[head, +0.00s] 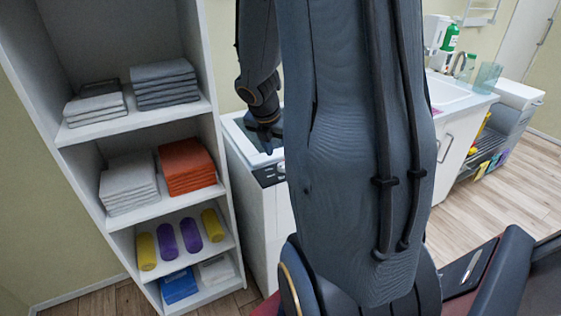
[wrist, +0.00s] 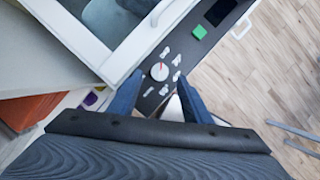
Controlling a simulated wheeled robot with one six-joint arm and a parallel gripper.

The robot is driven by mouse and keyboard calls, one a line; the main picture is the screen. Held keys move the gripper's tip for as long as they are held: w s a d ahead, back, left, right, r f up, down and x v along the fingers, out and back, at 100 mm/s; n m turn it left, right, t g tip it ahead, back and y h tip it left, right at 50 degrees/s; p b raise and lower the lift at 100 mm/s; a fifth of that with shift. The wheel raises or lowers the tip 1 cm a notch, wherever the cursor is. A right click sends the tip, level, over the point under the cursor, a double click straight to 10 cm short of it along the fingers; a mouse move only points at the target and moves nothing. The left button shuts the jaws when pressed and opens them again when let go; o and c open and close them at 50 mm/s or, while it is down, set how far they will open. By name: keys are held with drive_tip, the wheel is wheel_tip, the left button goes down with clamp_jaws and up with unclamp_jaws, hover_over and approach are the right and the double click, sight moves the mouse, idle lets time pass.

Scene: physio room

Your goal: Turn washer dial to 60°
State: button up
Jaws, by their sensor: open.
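The washer (head: 262,200) stands right of the shelf in the head view, partly hidden by my arm. Its dark control panel (wrist: 205,45) shows in the wrist view. The dial (wrist: 159,72) is a round pale knob with a red pointer mark, ringed by several white symbols. A green button (wrist: 199,32) and a dark display sit further along the panel. My gripper (wrist: 158,98) is open, with its two blue-grey fingers on either side of and just short of the dial in the picture. I cannot tell whether they touch the panel. In the head view my gripper (head: 268,142) is over the washer's front edge.
A white shelf (head: 135,122) with folded towels and rolls stands close on the left. A sink counter (head: 455,105) with bottles is at the right. The wooden floor (head: 500,190) on the right is clear.

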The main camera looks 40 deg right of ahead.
sight(282, 162)
drive_tip(key=shift+b+x, duration=0.55)
drive_tip(key=shift+x, duration=1.7)
drive_tip(key=c, duration=1)
